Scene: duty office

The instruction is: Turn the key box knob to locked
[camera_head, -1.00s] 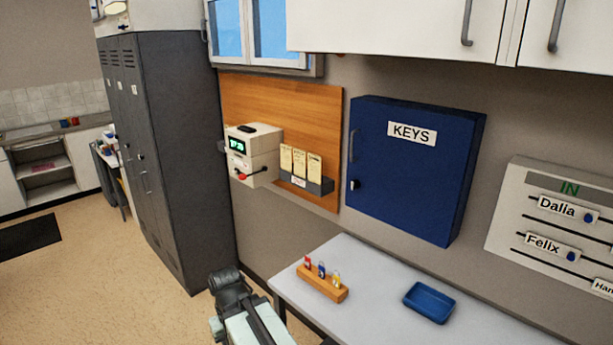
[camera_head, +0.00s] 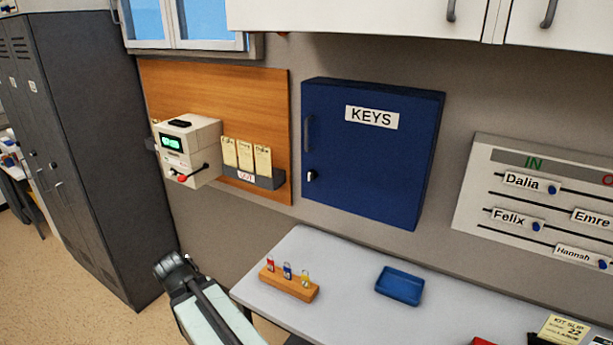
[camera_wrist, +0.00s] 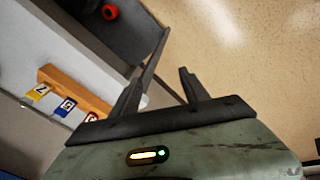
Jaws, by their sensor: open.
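The dark blue key box (camera_head: 374,165), labelled KEYS, hangs shut on the wall above the table. Its small knob (camera_head: 311,176) sits low on the left side of the door, under a dark handle (camera_head: 308,133). The knob's exact setting is too small to read. My gripper shows in the wrist view (camera_wrist: 160,90) with its two fingers apart, open and empty. In the head view my arm is at the lower left, in front of the table's left end, below and left of the key box and well apart from the knob.
The pale table (camera_head: 345,303) holds a wooden block (camera_head: 289,284) with tagged keys and a blue tray (camera_head: 399,286). A time clock (camera_head: 187,150) and card rack (camera_head: 252,178) are on the wooden board at left. White cupboards (camera_head: 365,20) overhang the key box. Dark lockers (camera_head: 85,140) stand left.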

